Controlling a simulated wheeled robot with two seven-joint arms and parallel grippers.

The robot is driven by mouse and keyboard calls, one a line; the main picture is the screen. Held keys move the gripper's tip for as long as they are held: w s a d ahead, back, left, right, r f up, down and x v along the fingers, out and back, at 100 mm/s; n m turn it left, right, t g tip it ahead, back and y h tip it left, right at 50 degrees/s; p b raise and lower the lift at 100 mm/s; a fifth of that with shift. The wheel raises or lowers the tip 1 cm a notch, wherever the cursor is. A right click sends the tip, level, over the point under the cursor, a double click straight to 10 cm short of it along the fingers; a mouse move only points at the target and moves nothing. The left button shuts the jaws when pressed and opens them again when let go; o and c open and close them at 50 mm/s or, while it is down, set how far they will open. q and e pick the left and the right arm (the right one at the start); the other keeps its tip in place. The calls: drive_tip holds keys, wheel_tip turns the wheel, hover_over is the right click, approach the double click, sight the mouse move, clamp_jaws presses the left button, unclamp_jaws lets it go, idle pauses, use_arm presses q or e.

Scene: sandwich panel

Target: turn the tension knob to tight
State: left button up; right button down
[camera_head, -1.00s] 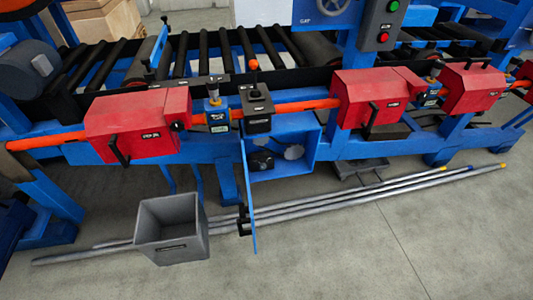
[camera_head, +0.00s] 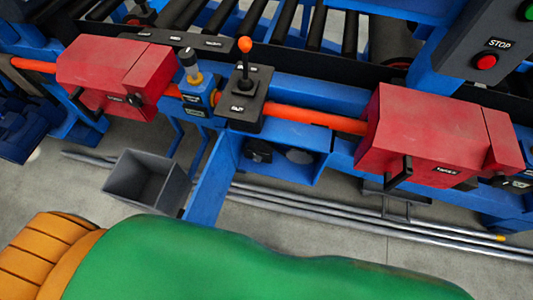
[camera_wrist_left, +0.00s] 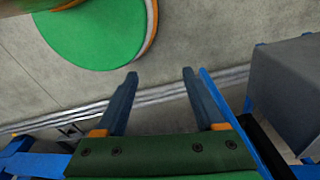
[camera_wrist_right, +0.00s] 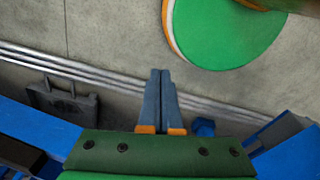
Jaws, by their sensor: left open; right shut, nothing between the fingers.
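No readable label marks the tension knob, so I cannot tell which control it is. In the head view a black knob on a yellow collar (camera_head: 190,66) stands on a small blue block. A dark knob-like part (camera_head: 258,152) sits inside the open blue box (camera_head: 285,176), beside a grey disc (camera_head: 300,156). My left gripper (camera_wrist_left: 160,80) is open and empty above the floor in the left wrist view. My right gripper (camera_wrist_right: 160,78) is shut with nothing in it, over the floor, in the right wrist view. Neither gripper shows in the head view.
Red housings (camera_head: 425,135) and a black lever with an orange ball (camera_head: 245,45) line the orange bar. The open blue door (camera_head: 212,178) stands out beside a grey bin (camera_head: 150,178). Metal pipes (camera_head: 350,222) lie on the floor. A stop button (camera_head: 486,62) is at upper right.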

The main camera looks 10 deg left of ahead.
use_arm(q)
drive_tip(key=w+d+f+b, duration=0.1)
drive_tip(key=w+f+b, duration=0.1)
drive_tip(key=n+t+b, duration=1.7)
drive_tip(key=n+b, duration=0.1)
drive_tip(key=b, duration=1.2)
approach(257, 158)
drive_tip(key=w+f, duration=0.2)
drive_tip(key=w, duration=0.1)
drive_tip(key=shift+h, duration=0.3)
drive_tip(key=w+b, duration=0.1)
drive_tip(key=w, duration=0.3)
drive_tip(key=shift+w+a+r, duration=0.1)
drive_tip(key=shift+w+r, duration=0.05)
drive_tip(key=shift+w, duration=0.5)
clamp_jaws()
use_arm(e)
drive_tip(key=w+f, duration=0.3)
drive_tip(key=f, duration=0.6)
drive_tip(key=w+f, duration=0.3)
drive_tip(key=f, duration=0.6)
drive_tip(key=w+f+t, duration=0.1)
drive_tip(key=w+f, duration=0.2)
drive_tip(key=f, duration=0.7)
drive_tip(key=shift+w+a, duration=0.25)
drive_tip(key=shift+a, duration=0.2)
